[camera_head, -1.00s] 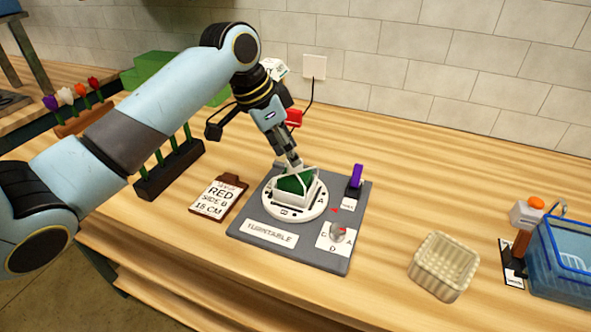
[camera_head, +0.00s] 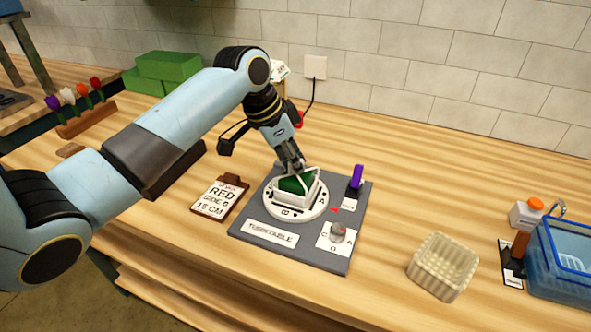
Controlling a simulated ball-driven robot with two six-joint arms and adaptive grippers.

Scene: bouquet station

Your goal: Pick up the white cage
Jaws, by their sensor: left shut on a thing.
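The white cage (camera_head: 310,189) is a small open white frame around a green block (camera_head: 292,185). It sits on the round white disc (camera_head: 290,213) of the grey turntable base (camera_head: 322,258), or just above it; I cannot tell which. My left gripper (camera_head: 296,169) comes down from above and behind, shut on the top of the cage at its far side. The gripper's fingertips partly cover the cage's upper edge. My right gripper is not in view.
A clipboard reading RED (camera_head: 219,198) lies left of the turntable. A purple-topped holder (camera_head: 356,178) and a grey knob (camera_head: 338,232) are on the base. A cream basket (camera_head: 443,265) and blue bin (camera_head: 565,258) stand right. Green blocks (camera_head: 168,70) and flowers (camera_head: 75,98) are at back left.

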